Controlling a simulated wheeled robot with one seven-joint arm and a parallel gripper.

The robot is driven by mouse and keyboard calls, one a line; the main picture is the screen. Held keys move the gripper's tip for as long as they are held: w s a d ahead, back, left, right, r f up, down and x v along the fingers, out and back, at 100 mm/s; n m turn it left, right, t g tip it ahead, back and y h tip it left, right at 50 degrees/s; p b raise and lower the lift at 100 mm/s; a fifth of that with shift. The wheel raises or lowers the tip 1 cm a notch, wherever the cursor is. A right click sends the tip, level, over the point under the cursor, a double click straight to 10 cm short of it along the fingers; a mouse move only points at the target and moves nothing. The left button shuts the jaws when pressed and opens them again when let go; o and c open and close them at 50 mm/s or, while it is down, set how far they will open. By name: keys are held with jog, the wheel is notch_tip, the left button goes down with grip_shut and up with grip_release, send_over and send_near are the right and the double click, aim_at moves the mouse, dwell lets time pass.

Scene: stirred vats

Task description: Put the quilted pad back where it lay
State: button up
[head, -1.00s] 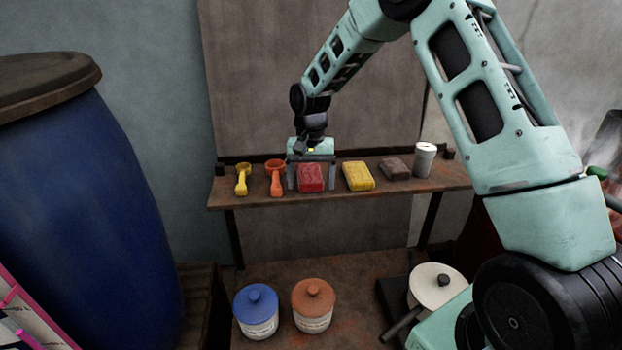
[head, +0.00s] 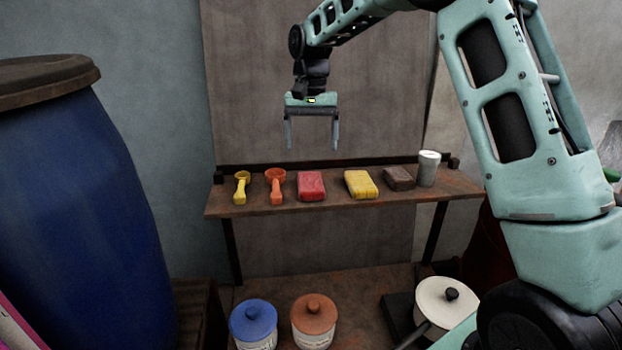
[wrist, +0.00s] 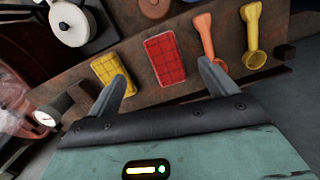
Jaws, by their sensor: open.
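A red quilted pad (head: 311,186) lies flat on the wooden shelf (head: 285,207), between the orange scoop and a yellow quilted pad (head: 361,184). My gripper (head: 312,147) is open and empty in the air above the red pad, clear of it. In the wrist view the red pad (wrist: 166,59) lies beyond and between the spread fingers (wrist: 163,72), and the yellow pad (wrist: 107,70) is by the left finger. The pictures do not tell which pad is the task's one.
The shelf also holds a yellow scoop (head: 241,187), an orange scoop (head: 276,186), a brown block (head: 398,178) and a pale cylinder (head: 428,168). Below stand a blue-lidded jar (head: 254,322), an orange-lidded jar (head: 313,318) and a white-lidded pot (head: 446,302). A blue barrel (head: 75,200) fills the left.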

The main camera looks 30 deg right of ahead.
jog(key=s+a+f+n, duration=0.1)
jog(key=s+a+n, duration=0.7)
jog(key=s+a, duration=1)
jog(key=s+a+f+n, duration=0.1)
jog(key=s+f+n, duration=0.1)
jog(key=s, duration=0.7)
jog(key=s+a+f+n+t, duration=0.1)
jog(key=s+a+f+n, duration=0.1)
jog(key=s, duration=0.7)
jog(key=shift+f+n, duration=0.55)
jog(key=shift+n, duration=0.65)
jog(key=shift+s+a+f, duration=0.1)
notch_tip(320, 180, down, 8)
jog(key=b, duration=0.8)
